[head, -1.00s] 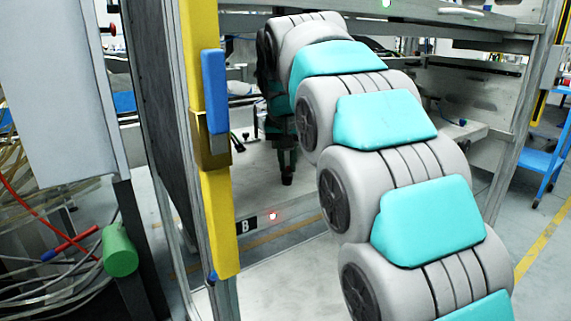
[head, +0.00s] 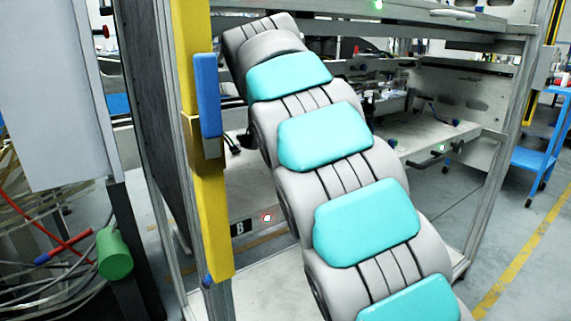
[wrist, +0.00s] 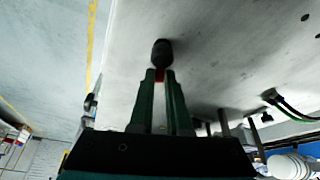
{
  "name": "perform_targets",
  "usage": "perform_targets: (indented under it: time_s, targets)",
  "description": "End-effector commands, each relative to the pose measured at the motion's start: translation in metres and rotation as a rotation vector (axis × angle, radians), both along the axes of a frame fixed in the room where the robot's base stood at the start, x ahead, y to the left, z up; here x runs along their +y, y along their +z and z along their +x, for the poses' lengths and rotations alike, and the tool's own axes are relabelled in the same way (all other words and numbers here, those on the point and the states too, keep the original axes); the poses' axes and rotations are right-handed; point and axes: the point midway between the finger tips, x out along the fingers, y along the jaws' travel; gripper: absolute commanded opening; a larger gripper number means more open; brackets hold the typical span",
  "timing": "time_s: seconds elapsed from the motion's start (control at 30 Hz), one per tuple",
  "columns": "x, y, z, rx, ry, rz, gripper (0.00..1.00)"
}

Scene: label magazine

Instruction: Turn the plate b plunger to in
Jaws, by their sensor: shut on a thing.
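In the wrist view a dark rounded plunger knob (wrist: 162,52) stands out from a grey plate (wrist: 215,45), with a bit of red just below it. My gripper (wrist: 160,77) has its two green fingers close together at the knob's red part, shut on the plunger. In the head view my grey and teal arm hides the gripper and the plunger. The black "B" label (head: 241,228) shows on the edge of plate b, left of the arm. A round lamp (head: 267,217) beside it looks white with a red rim.
A yellow post (head: 208,220) with a blue block (head: 207,95) stands close left of my arm. A blue cart (head: 540,160) stands farther right.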

Motion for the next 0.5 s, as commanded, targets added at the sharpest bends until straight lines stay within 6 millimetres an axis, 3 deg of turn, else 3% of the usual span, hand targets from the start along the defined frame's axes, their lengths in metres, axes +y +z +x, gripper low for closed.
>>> perform_targets:
  time_s: [0.33,0.37,0.5]
  targets:
    - [0.0005,0.0013,0.0003,-0.004,0.0,0.0,0.0]
    - [0.0005,0.0013,0.0003,-0.004,0.0,0.0,0.18]
    - [0.0004,0.0009,0.0001,-0.002,0.0,0.0,0.34]
